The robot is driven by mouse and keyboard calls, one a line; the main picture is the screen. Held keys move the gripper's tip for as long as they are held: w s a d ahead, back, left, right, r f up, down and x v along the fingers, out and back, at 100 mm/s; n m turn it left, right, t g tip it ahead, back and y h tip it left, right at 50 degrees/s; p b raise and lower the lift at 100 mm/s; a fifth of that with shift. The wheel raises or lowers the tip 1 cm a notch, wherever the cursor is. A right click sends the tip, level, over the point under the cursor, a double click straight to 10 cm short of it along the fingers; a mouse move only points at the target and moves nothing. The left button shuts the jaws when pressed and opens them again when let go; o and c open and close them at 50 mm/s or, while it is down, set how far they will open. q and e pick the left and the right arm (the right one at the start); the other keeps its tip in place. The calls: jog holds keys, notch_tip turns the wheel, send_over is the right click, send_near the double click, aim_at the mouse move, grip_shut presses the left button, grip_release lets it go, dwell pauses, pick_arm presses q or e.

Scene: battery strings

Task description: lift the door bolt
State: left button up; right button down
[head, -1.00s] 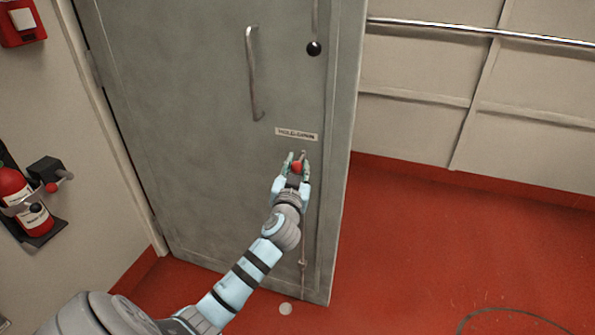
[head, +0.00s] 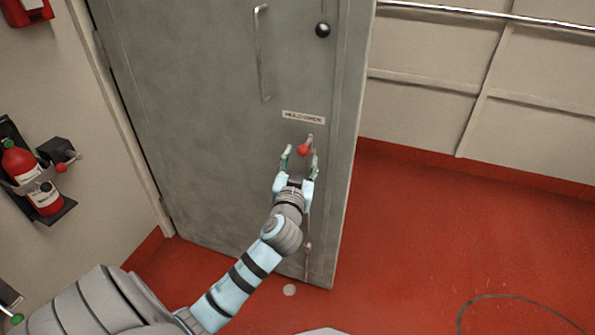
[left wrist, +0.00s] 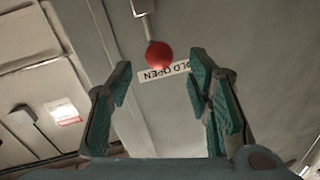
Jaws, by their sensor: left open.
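The door bolt is a thin upright rod low on the grey door (head: 215,130), near its free edge. Its red knob (head: 303,150) sits just under a small label plate (head: 303,117). My left gripper (head: 301,155) is open, with one finger on each side of the knob in the head view. In the left wrist view the red knob (left wrist: 159,55) shows between and slightly beyond the spread fingertips (left wrist: 160,78), apart from both. The rod runs down behind my gripper to a guide near the door's bottom. My right gripper is not in view.
A long pull handle (head: 260,55) and a black knob (head: 323,30) are higher on the door. A fire extinguisher (head: 40,180) hangs on the left wall. A pale disc (head: 289,290) lies on the red floor (head: 430,230). The floor to the right is mostly clear.

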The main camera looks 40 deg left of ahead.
pick_arm(q)
jog(key=v, duration=0.7)
jog(key=shift+w, duration=0.1)
